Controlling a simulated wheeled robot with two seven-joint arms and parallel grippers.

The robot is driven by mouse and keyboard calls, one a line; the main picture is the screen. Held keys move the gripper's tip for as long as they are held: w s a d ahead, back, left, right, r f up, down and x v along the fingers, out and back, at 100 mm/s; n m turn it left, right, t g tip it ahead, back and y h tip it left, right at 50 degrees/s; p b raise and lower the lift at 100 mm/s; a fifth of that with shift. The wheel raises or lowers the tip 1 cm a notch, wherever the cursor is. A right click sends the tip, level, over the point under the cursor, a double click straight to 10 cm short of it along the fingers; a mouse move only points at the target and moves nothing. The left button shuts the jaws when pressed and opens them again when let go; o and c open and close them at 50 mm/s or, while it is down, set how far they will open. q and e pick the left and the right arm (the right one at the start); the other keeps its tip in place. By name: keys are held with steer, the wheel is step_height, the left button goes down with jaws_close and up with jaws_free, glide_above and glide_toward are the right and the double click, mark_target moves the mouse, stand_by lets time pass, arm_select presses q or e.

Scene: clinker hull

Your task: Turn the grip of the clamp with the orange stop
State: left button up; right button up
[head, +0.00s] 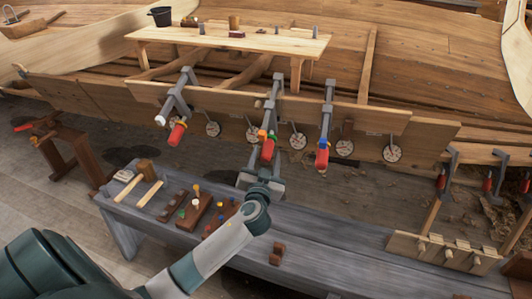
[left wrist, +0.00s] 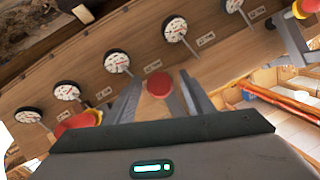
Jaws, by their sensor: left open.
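The middle clamp (head: 275,100) hangs on the hull plank and has an orange stop (head: 262,134) with a green part beside it. Its red grip (head: 267,150) points down toward me. My left gripper (head: 262,170) is just below that grip, open. In the left wrist view a round red grip end (left wrist: 158,84) shows between the two open fingers (left wrist: 155,97); I cannot tell whether they touch it. The orange stop is not visible in that view. My right gripper is not in view.
A clamp with a blue stop (head: 322,143) hangs to the right, another clamp (head: 178,132) to the left. Round dials (head: 298,141) line the plank. Below, a grey bench (head: 330,228) carries mallets and peg blocks. A wooden table (head: 230,38) stands above.

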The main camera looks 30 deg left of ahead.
arm_select(q)
steer(key=shift+w+a, duration=0.25)
steer(key=shift+w, duration=0.2)
steer(key=c, duration=1)
steer(key=shift+c, duration=0.2)
